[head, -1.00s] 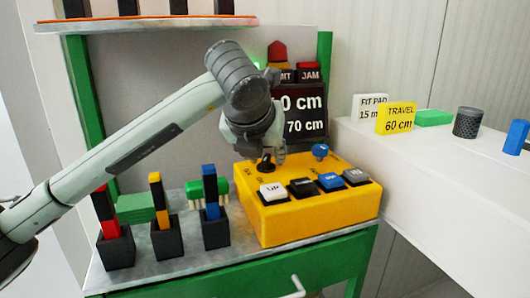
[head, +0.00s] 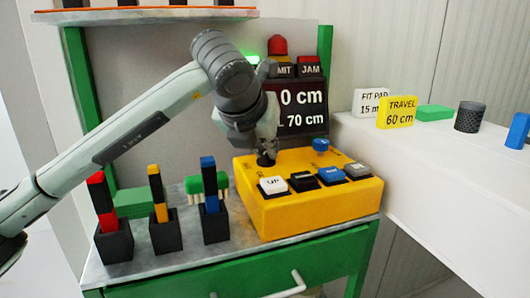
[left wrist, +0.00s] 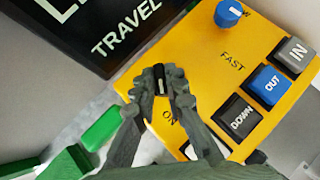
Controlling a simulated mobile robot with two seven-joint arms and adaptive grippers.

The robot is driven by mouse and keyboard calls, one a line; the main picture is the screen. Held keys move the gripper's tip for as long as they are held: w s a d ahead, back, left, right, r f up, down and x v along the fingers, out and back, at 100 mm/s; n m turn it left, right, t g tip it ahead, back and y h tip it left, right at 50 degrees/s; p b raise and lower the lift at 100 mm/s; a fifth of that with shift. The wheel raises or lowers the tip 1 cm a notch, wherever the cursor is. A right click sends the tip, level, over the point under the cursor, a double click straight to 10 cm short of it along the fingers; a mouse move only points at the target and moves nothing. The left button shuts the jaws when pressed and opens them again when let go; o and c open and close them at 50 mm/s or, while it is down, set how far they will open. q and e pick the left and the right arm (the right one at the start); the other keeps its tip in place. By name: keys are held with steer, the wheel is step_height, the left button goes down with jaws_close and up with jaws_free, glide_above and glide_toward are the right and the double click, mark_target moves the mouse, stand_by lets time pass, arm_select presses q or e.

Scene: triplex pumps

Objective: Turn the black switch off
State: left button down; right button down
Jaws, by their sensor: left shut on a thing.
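The black switch (head: 265,161) is a small knob at the back left of the yellow control box (head: 310,213). My left gripper (head: 266,151) reaches down over it from above and is shut on it. In the left wrist view, the black switch (left wrist: 161,86) with a pale line on top sits between the two fingertips of my left gripper (left wrist: 161,80). The word ON shows beside it; any other label there is hidden by the fingers. My right gripper is not in view.
The box also carries a blue knob (head: 320,144) and several push buttons, such as the white UP button (head: 272,186). Three black holders with coloured bars stand left of it. A display panel (head: 300,108) stands behind. A white counter (head: 420,160) is at right.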

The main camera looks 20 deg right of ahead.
arm_select(q)
steer(key=m+b, duration=0.1)
steer(key=m+g+h+b, duration=0.2)
steer(key=shift+w+a+f+m, duration=0.1)
steer(key=shift+w+a+m, duration=0.15)
steer(key=shift+m, duration=0.15)
steer(key=shift+m+g+h, duration=0.5)
steer(key=shift+m+g, duration=0.2)
steer(key=shift+m, duration=0.2)
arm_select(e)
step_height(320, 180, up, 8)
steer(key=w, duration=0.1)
arm_select(q)
steer(key=shift+m+g, duration=0.3)
steer(key=shift+m, duration=0.1)
steer(key=shift+w+r+m+g+h+p, duration=0.1)
steer(key=shift+r+m+g+h+p, duration=0.15)
steer(key=shift+m+g+p, duration=0.5)
steer(key=shift+w+f+m+g+h+p, duration=0.15)
steer(key=shift+m+g+p, duration=0.3)
steer(key=shift+m, duration=0.4)
steer(key=shift+s+m+g+h+p, duration=0.1)
steer(key=shift+m+g+p, duration=0.1)
steer(key=shift+m+g, duration=0.45)
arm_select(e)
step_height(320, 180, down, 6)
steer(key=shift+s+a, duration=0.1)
arm_select(q)
steer(key=c, duration=1.6)
jaws_free()
